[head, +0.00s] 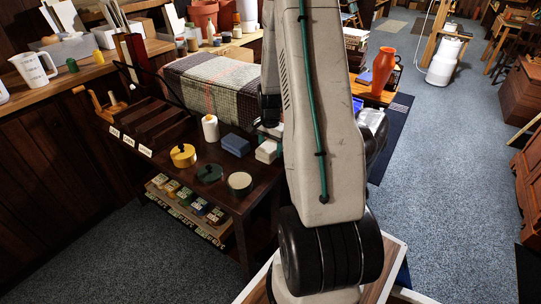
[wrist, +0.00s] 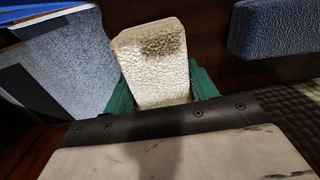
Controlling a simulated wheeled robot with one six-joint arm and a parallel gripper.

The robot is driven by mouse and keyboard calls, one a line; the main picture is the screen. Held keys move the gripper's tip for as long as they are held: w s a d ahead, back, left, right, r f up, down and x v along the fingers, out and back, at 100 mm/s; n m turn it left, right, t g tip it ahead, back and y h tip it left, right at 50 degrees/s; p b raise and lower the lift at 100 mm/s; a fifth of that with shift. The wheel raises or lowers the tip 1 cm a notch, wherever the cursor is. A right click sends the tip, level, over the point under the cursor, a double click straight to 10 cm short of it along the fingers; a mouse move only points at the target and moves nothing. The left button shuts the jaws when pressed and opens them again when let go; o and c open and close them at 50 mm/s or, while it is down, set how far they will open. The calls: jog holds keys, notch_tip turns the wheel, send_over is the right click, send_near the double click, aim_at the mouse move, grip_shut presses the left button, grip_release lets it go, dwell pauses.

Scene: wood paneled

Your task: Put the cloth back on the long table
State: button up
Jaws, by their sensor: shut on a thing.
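A cream, textured folded cloth (wrist: 152,62) with a dark smudge sits between the green fingers of my gripper (wrist: 162,90), which is shut on it. In the head view the cream cloth (head: 267,151) shows at the right edge of the dark wooden table (head: 207,210), just left of my arm. My gripper is mostly hidden behind the arm there. I cannot tell whether the cloth touches the tabletop. A blue folded cloth (head: 235,145) lies on the table to its left and also shows in the wrist view (wrist: 275,28).
A white bottle (head: 210,128), a yellow tin (head: 183,155), a green tin (head: 209,173) and a cream-topped tin (head: 240,183) stand on the table. A plaid woven fabric (head: 215,90) is behind. An orange vase (head: 382,70) stands further back. Carpeted floor at right is largely open.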

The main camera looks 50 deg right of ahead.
jog(key=shift+f, duration=1.75)
jog(key=shift+f, duration=0.1)
jog(key=o, duration=0.9)
